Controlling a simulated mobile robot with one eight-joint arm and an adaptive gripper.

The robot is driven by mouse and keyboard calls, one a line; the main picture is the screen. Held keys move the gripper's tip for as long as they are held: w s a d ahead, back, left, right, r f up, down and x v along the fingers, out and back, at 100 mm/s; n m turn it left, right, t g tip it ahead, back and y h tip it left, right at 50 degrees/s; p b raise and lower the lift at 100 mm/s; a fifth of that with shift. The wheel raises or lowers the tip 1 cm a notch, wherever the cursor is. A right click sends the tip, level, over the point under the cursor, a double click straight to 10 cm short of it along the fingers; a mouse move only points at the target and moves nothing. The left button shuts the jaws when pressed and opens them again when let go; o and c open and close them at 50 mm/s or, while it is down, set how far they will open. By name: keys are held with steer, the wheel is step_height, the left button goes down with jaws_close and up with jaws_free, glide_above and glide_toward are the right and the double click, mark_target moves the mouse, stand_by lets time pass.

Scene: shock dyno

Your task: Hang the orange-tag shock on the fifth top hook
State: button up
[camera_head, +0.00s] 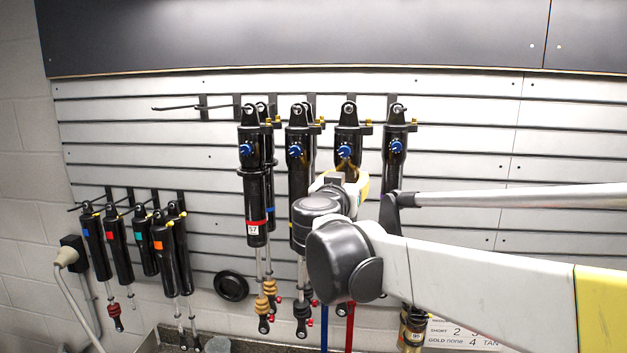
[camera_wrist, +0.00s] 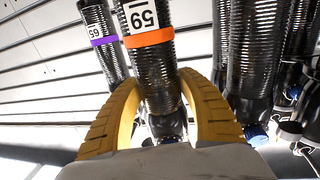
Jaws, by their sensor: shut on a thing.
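The orange-tag shock, a black shock with an orange band and the number 59, fills the middle of the wrist view (camera_wrist: 158,75). My gripper (camera_wrist: 158,90) is shut on it, with one yellow finger on each side. In the head view my gripper (camera_head: 345,182) is around a black shock with a blue knob (camera_head: 347,130). Its top eye is at the upper hook row; I cannot tell whether it is on a hook. My arm hides its lower body and tag. The top hooks include a bare one (camera_head: 178,108) at the far left.
A red-tag shock (camera_head: 253,190) and several others hang in the upper row, with one (camera_head: 395,150) close right of my gripper. A purple-tag shock (camera_wrist: 102,40) is close left in the wrist view. Smaller shocks, one orange-tagged (camera_head: 160,250), hang lower left. The right slatwall (camera_head: 570,140) is clear.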

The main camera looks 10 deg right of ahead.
steer(key=shift+w+d, duration=0.2)
steer(key=shift+w, duration=0.45)
steer(key=shift+s, duration=0.1)
steer(key=shift+f, duration=0.15)
steer(key=o, duration=1.5)
steer(key=shift+a, duration=0.1)
